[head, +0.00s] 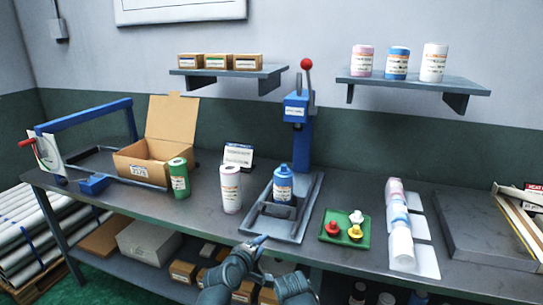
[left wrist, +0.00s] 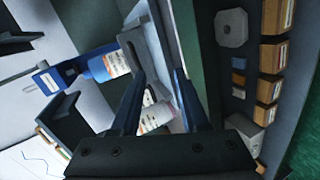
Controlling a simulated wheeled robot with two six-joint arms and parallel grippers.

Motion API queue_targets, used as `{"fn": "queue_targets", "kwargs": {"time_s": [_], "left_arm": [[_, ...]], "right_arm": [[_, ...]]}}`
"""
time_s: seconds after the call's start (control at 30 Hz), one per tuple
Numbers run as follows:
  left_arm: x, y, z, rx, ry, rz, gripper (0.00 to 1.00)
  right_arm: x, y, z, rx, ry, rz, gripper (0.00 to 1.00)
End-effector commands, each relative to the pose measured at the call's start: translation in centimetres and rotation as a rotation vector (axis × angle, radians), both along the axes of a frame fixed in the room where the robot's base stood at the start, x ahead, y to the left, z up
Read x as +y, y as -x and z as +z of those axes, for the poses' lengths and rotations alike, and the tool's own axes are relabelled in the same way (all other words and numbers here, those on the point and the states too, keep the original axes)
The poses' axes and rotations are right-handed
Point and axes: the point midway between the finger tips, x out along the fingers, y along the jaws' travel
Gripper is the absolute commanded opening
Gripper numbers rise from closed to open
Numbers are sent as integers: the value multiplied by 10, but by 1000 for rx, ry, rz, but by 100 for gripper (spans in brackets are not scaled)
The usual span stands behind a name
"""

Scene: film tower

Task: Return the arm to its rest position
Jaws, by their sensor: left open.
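My left gripper (head: 259,241) is at the front edge of the bench in the head view, in front of the press base. It is open, and its two dark fingers show in the left wrist view (left wrist: 160,105) with nothing held between them. A blue bottle (head: 283,185) with a white label stands on the base (head: 299,233) of the blue press (head: 297,108). The bottle also shows beyond the fingers in the left wrist view (left wrist: 108,67). Another grey-blue arm part of mine shows low in the head view; its fingertips cannot be made out.
The bench holds a green bottle (head: 179,178), a white bottle (head: 230,189), an open carton (head: 147,163) and a green tray (head: 345,229) of colored knobs. Several bottles lie in a row on white pads (head: 427,262) at the right. A lower shelf (head: 158,268) holds boxes.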

Motion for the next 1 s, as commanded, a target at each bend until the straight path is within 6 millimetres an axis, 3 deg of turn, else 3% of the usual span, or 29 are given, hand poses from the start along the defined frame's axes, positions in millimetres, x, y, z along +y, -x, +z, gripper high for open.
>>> {"fn": "queue_targets", "kwargs": {"time_s": [0.2,0.3,0.5,0.67,0.7,1.0], "left_arm": [[36,48,-84,270,-535,-326,45],[59,75,-109,390,-704,-465,45],[102,125,-135,600,-912,-697,45],[132,162,-140,754,-1009,-867,45],[119,164,-123,742,-1020,-888,45],[62,190,-64,739,-1112,-1038,45]], "right_arm": [[0,0,0,0,0,0,76],[0,0,0,0,0,0,76],[0,0,0,0,0,0,76],[0,0,2,0,0,0,76],[0,0,19,0,0,0,76],[0,0,78,0,0,0,76]]}}
